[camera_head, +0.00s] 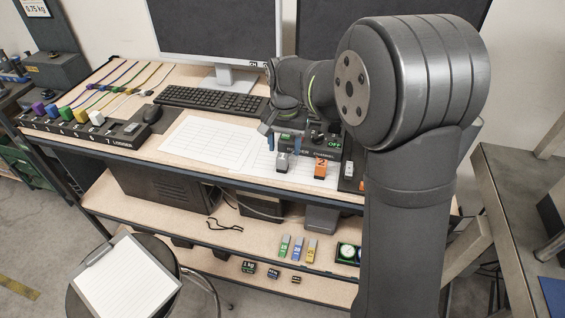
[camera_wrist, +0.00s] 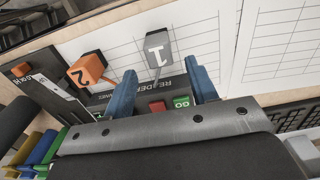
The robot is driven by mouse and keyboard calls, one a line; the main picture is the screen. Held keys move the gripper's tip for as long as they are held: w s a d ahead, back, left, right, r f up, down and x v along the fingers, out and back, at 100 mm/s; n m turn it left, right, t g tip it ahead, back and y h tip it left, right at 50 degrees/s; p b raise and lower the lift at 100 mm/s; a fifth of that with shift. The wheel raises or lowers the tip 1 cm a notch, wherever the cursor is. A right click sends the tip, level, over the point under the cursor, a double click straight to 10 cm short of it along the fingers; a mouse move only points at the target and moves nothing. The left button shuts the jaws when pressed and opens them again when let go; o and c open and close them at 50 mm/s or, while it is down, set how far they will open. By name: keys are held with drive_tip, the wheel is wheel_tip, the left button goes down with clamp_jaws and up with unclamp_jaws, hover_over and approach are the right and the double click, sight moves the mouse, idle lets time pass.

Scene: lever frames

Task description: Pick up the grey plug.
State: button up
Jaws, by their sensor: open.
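The grey plug (camera_head: 281,164), marked 1, sits at the front of the dark reader box on the desk. In the wrist view the grey plug (camera_wrist: 157,46) is just beyond my fingertips, roughly between their lines, with a thin stem running toward the box. My gripper (camera_head: 283,142) is over the box, its two blue fingers apart. In the wrist view my gripper (camera_wrist: 162,82) is open, with nothing between the fingers. I cannot tell the exact height gap between fingers and plug.
An orange plug (camera_head: 320,168) marked 2 stands right of the grey one. Paper sheets (camera_head: 213,143) lie flat to the left. A logger strip (camera_head: 75,131) with coloured plugs and cables is at far left. A keyboard (camera_head: 205,99) lies behind.

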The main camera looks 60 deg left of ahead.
sight(282, 156)
drive_tip(key=f, duration=0.2)
drive_tip(key=s+f, duration=0.1)
drive_tip(key=shift+d+f, duration=0.4)
drive_tip(key=shift+f, duration=0.4)
drive_tip(key=c, duration=1.1)
drive_tip(key=shift+r, duration=0.15)
